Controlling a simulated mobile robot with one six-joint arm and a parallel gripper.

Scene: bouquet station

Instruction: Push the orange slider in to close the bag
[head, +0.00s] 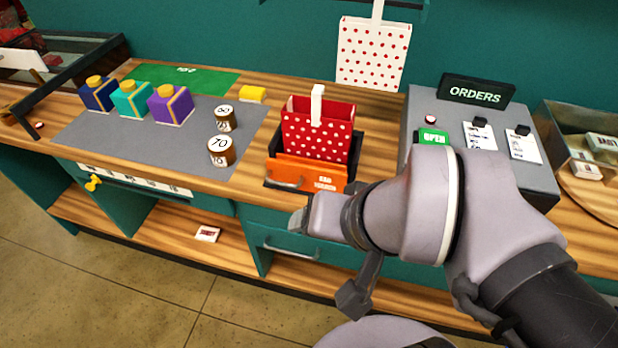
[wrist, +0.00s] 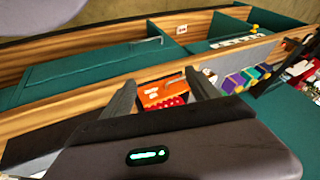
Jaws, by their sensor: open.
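The orange slider (head: 307,172) sits at the front of a dark holder on the counter, with a handle on its left and a small label on its right. The red bag with white dots (head: 318,130) stands upright in the holder behind the slider, a white handle strip rising from its top. My gripper (head: 300,216) is in front of the counter edge, below and apart from the slider. In the wrist view the slider (wrist: 158,92) and part of the bag (wrist: 172,104) show between the open, empty fingers of my gripper (wrist: 162,90).
A grey mat (head: 150,138) left of the holder bears three coloured bottles and two round weights marked 50 and 70. A white dotted bag (head: 372,55) hangs behind. The grey orders panel (head: 540,183) stands right. Drawers with handles (head: 290,250) lie below the counter edge.

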